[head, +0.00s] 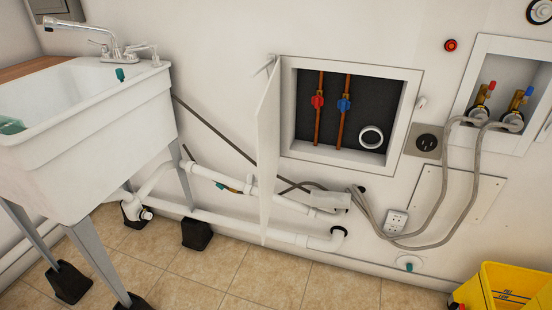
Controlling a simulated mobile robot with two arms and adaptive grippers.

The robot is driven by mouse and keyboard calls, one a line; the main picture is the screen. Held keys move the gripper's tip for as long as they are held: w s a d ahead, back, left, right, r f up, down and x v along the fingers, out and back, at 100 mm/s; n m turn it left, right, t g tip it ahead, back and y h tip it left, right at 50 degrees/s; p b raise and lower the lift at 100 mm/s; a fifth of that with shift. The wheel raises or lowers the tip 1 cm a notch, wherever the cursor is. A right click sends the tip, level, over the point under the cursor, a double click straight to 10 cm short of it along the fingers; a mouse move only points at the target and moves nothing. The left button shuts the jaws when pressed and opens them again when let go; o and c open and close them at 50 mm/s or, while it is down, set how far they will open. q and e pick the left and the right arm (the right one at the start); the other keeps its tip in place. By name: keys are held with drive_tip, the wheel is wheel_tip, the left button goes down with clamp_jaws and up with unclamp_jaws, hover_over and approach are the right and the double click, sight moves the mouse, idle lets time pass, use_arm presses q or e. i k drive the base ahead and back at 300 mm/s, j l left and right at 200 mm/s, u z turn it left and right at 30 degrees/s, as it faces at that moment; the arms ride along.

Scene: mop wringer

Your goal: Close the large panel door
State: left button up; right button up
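The large panel door (269,150) is a white panel at the left side of a framed wall recess (410,75). It stands open, sticking out from the wall, and I see it nearly edge-on. Inside the recess, two copper pipes carry a red valve (318,101) and a blue valve (344,105), with a white ring (371,137) at the lower right. A small white latch-like piece (421,103) is on the wall right of the frame. Neither of my grippers is in view.
A white utility sink (105,145) stands at the left. White drain pipes (215,220) run low along the wall below the door. Grey hoses (445,165) hang at the right. A yellow mop bucket (508,288) stands at the lower right. Tiled floor (255,275) is clear in the middle.

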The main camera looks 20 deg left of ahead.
sight(267, 116)
drive_tip(key=j, duration=0.65)
drive_tip(key=k+j, duration=0.15)
drive_tip(key=j, duration=0.45)
drive_tip(key=u, duration=0.05)
